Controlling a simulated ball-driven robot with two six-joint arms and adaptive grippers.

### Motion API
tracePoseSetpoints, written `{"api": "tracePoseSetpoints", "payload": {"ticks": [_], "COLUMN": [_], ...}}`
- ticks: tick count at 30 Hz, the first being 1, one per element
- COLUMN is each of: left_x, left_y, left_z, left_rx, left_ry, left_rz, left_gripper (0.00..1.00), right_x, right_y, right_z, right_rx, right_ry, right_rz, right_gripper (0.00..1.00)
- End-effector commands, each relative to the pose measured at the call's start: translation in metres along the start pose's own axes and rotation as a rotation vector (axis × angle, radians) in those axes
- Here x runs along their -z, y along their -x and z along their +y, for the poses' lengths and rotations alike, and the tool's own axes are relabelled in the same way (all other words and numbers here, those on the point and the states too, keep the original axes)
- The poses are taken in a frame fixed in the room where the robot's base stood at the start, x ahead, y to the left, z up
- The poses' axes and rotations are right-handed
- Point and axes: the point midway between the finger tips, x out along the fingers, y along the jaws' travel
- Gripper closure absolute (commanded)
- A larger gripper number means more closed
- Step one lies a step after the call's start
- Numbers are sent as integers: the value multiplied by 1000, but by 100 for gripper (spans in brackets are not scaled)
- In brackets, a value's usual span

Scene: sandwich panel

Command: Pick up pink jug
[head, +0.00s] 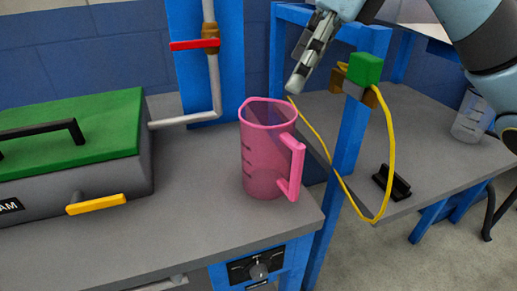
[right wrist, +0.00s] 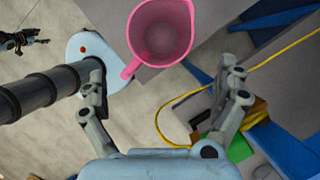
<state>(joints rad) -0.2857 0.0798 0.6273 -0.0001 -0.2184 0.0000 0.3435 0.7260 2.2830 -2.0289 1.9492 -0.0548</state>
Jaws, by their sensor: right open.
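The pink jug (head: 265,150) stands upright on the grey counter near its right end, its handle toward the right. My right gripper (head: 297,78) comes in from the top right and is above the jug, slightly to its right, apart from it. The right wrist view shows the jug (right wrist: 160,32) from above, open and seemingly empty, with its handle pointing to the lower left. The open fingers of my right gripper (right wrist: 165,78) are spread wide with nothing between them. My left gripper is not in view.
A green-lidded grey box (head: 75,130) with a yellow handle stands left of the jug. A pipe with a red valve handle (head: 195,44) is behind. A blue post (head: 350,140), green-topped fitting (head: 365,68) and hanging yellow cable (head: 392,150) are close on the right. A clear beaker (head: 470,118) stands farther right.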

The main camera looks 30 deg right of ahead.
Motion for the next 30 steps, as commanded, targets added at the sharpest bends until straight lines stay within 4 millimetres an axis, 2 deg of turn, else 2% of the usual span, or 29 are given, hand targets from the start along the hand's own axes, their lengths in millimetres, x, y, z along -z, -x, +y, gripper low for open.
{"api": "tracePoseSetpoints", "payload": {"ticks": [3, 6, 9, 12, 21, 25, 30], "left_x": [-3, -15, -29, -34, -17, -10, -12], "left_y": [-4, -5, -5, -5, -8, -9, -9], "left_z": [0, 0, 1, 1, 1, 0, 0], "left_rx": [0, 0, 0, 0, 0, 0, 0], "left_ry": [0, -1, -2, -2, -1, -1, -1], "left_rz": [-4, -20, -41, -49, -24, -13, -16], "left_gripper": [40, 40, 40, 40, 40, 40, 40], "right_x": [1, 0, 0, 0, -3, -2, -2], "right_y": [-21, -37, -48, -54, -97, -103, -103], "right_z": [1, 1, 0, 0, -2, -2, -3], "right_rx": [-2, -1, 0, 1, 0, 2, 3], "right_ry": [-1, -1, 0, -1, -1, 0, 1], "right_rz": [2, 1, 2, 2, 1, 3, 3], "right_gripper": [0, 0, 0, 0, 0, 0, 0]}}
